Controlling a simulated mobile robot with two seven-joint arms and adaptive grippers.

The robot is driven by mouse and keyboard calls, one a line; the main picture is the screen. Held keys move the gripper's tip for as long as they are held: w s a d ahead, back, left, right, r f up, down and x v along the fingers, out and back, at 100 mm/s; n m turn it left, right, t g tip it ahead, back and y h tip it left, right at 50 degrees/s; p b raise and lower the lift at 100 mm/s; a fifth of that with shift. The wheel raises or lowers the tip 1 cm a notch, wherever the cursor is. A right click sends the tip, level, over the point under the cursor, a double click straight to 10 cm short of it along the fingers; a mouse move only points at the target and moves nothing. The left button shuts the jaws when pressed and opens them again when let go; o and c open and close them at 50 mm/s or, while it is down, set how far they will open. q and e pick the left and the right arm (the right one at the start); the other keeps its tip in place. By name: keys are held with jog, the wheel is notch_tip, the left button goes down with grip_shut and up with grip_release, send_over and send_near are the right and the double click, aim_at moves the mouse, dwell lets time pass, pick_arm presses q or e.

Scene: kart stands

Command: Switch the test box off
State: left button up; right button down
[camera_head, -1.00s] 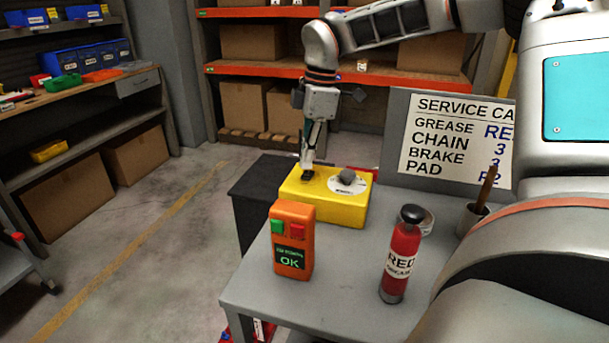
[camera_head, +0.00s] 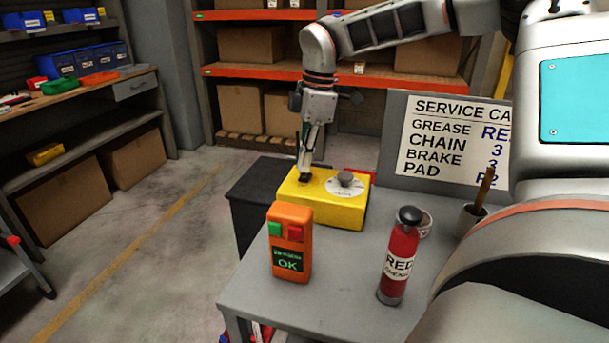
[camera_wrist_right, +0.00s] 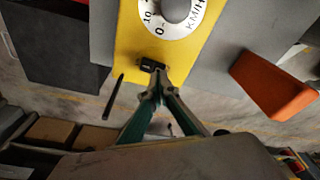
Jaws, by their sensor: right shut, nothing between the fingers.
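The yellow test box (camera_head: 330,212) lies on the grey table, with a grey knob (camera_head: 346,179) on a white dial on its top. In the right wrist view the box (camera_wrist_right: 185,62) shows the dial (camera_wrist_right: 172,22) with numbers and a small black switch (camera_wrist_right: 152,64) near the box's edge. My right gripper (camera_head: 305,179) is shut and empty, pointing down at the left end of the box top. Its fingertips (camera_wrist_right: 156,77) are at the black switch and seem to touch it; they partly hide it. I cannot tell which way the switch is tipped. My left gripper is not in view.
An orange tester (camera_head: 291,243) reading OK stands in front of the box. A red bottle (camera_head: 399,262) and a cup (camera_head: 472,218) stand to the right. A service card board (camera_head: 395,150) rises behind. A black cabinet (camera_head: 250,190) stands left of the table.

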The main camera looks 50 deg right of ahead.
aim_at(305, 177)
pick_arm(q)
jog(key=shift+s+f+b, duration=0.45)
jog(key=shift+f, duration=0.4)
pick_arm(e)
jog(key=shift+f, duration=1.1)
jog(key=shift+r, duration=0.1)
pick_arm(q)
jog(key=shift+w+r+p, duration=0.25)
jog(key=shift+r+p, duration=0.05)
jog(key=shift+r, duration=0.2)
pick_arm(e)
jog(key=shift+r, duration=3.45)
